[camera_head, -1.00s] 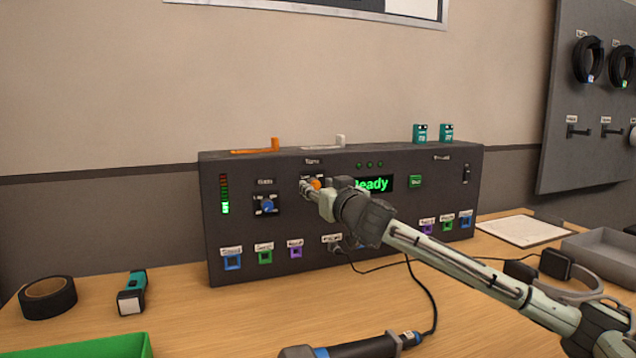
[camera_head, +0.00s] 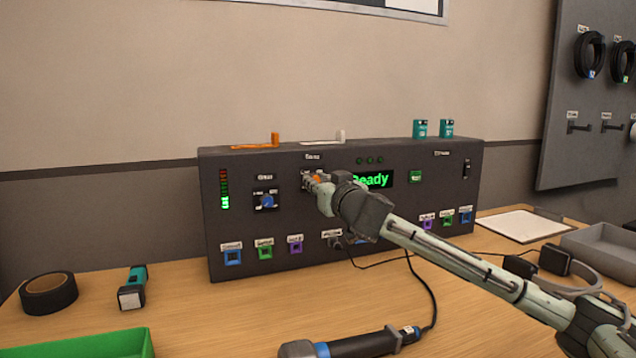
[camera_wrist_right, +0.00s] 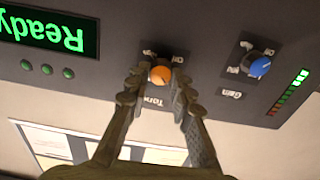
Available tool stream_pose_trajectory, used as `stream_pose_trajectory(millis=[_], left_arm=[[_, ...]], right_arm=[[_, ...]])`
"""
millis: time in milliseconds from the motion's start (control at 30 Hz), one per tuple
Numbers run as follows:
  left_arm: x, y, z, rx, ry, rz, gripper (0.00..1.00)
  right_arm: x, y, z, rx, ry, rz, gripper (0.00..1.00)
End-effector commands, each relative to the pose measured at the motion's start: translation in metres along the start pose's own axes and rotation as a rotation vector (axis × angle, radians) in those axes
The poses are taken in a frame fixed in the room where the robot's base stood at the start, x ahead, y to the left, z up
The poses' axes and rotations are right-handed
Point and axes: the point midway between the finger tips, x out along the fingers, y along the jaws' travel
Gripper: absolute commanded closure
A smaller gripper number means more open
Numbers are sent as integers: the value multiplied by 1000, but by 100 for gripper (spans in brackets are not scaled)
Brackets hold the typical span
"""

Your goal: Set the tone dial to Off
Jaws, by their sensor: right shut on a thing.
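The dark control panel (camera_head: 300,262) stands on the wooden table. Its tone dial, an orange knob (camera_wrist_right: 160,75), sits between the fingers of my right gripper (camera_wrist_right: 157,90) in the right wrist view, which shows the panel upside down. The fingers are shut on the knob. In the head view my right gripper (camera_head: 312,180) covers most of the dial, and only a bit of orange shows. The dial's position marks are mostly hidden by the fingers, so I cannot tell its setting. My left gripper is not in view.
A blue gain dial (camera_head: 267,201) is left of the tone dial. A green "Ready" display (camera_head: 372,181) is to its right. Coloured sockets line the panel's bottom. A black tape roll (camera_head: 48,293), a flashlight (camera_head: 132,290) and a cabled handheld tool (camera_head: 350,346) lie on the table.

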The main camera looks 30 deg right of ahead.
Motion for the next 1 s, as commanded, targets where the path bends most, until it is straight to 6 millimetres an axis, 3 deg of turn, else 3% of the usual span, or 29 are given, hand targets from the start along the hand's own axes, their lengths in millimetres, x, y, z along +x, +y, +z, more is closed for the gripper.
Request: stream_pose_trajectory(millis=[367, 1000], left_arm=[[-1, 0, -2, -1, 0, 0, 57], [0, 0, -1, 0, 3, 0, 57]], right_arm=[[0, 0, 0, -195, 0, 1, 100], [0, -2, 0, -800, 1, 2, 100]])
